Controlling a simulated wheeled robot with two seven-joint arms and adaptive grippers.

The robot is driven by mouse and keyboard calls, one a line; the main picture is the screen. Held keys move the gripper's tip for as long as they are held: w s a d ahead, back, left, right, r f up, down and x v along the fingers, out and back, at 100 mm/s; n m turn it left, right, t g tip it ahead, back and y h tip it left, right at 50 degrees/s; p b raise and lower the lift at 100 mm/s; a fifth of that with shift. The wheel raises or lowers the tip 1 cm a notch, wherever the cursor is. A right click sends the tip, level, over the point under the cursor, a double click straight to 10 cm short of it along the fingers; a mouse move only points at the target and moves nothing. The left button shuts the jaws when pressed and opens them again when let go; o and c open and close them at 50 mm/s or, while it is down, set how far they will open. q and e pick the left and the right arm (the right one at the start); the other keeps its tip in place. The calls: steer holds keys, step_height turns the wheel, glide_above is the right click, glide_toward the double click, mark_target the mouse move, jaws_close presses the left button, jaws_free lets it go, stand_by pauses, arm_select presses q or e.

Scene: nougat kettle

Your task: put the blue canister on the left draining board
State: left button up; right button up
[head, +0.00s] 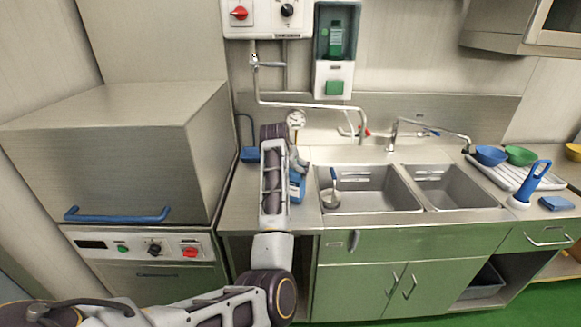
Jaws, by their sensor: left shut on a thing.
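The blue canister (297,188) is at the left draining board, partly hidden behind my left forearm; a blue body with a pale label patch shows. My left gripper (299,170) is shut on it from above, its fingers mostly hidden by the arm. The left draining board (235,205) is the bare steel surface left of the sinks. The canister appears over its right part, near the left basin; I cannot tell whether its base touches the steel. My right gripper is not in view.
The left basin (377,203) holds a ladle (332,190). A tap (395,130) stands behind the basins. At right are a white rack (505,172), bowls (489,155) and a blue-handled brush (532,182). A large steel cabinet (120,150) borders the board at left.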

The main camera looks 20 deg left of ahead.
arm_select(q)
steer(key=shift+r, duration=0.1)
steer(key=o, duration=1.8)
steer(key=shift+c, duration=0.2)
steer(key=shift+s, duration=0.1)
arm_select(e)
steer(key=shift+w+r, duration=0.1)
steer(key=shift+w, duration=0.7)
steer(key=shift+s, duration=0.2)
arm_select(q)
steer(key=shift+v, duration=0.85)
steer(key=v, duration=1)
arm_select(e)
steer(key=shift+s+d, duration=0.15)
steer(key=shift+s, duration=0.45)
